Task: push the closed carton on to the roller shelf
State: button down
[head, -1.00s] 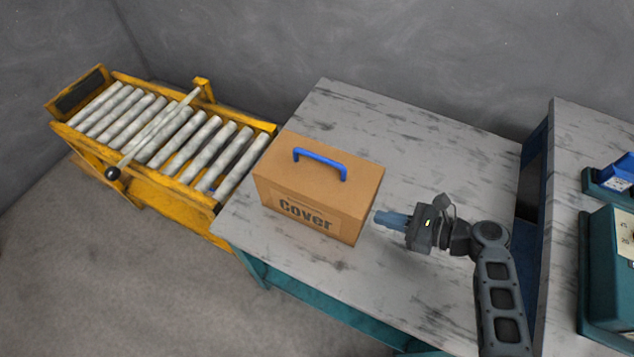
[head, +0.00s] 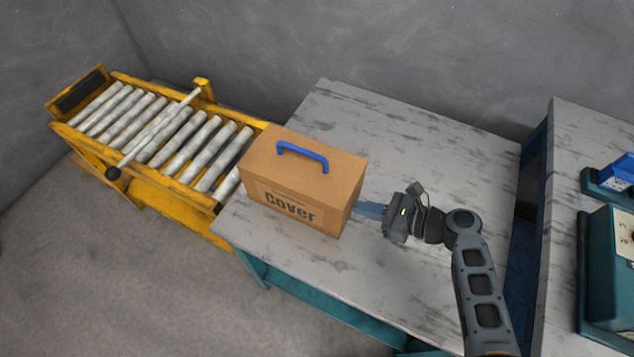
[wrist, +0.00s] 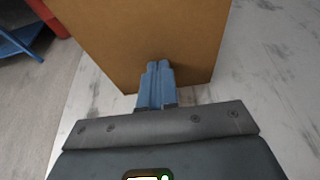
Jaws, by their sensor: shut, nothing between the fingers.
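The closed carton (head: 300,183) is a brown box marked "Cover" with a blue handle on top. It stands upright near the left edge of the grey table (head: 420,145). The yellow roller shelf (head: 165,140) with grey rollers is directly to its left. In the head view the carton's left end overlaps the nearest rollers; I cannot tell whether it rests on them. My gripper (head: 361,209) is at the carton's right side, with its blue fingers closed together. In the wrist view the fingertips (wrist: 158,68) meet the lower part of the carton's face (wrist: 150,35), apparently touching it.
A bar with a black knob (head: 114,173) lies across the roller shelf. A second table with teal equipment (head: 608,255) is at the right. The table behind the carton is clear. Grey walls stand behind.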

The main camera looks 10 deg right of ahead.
jog(key=shift+w+a, duration=0.8)
jog(key=shift+a, duration=0.35)
jog(key=shift+w+a+b, duration=0.2)
jog(key=shift+w+a, duration=0.6)
jog(key=shift+a, duration=0.25)
jog(key=shift+w+a+b, duration=0.25)
jog(key=shift+w+a, duration=0.6)
jog(key=shift+a, duration=0.25)
jog(key=shift+w+a+b, duration=0.2)
jog(key=shift+w+a, duration=0.6)
jog(key=shift+a, duration=0.25)
jog(key=shift+a, duration=0.1)
jog(key=shift+w+a+b, duration=0.4)
jog(key=shift+w+a, duration=0.4)
jog(key=shift+a, duration=0.2)
jog(key=shift+w+a+b, duration=0.35)
jog(key=shift+w+a, duration=0.45)
jog(key=shift+a, duration=0.25)
jog(key=shift+w+a+b, duration=0.4)
jog(key=shift+w+a, duration=0.4)
jog(key=shift+a, duration=0.2)
jog(key=shift+f, duration=0.1)
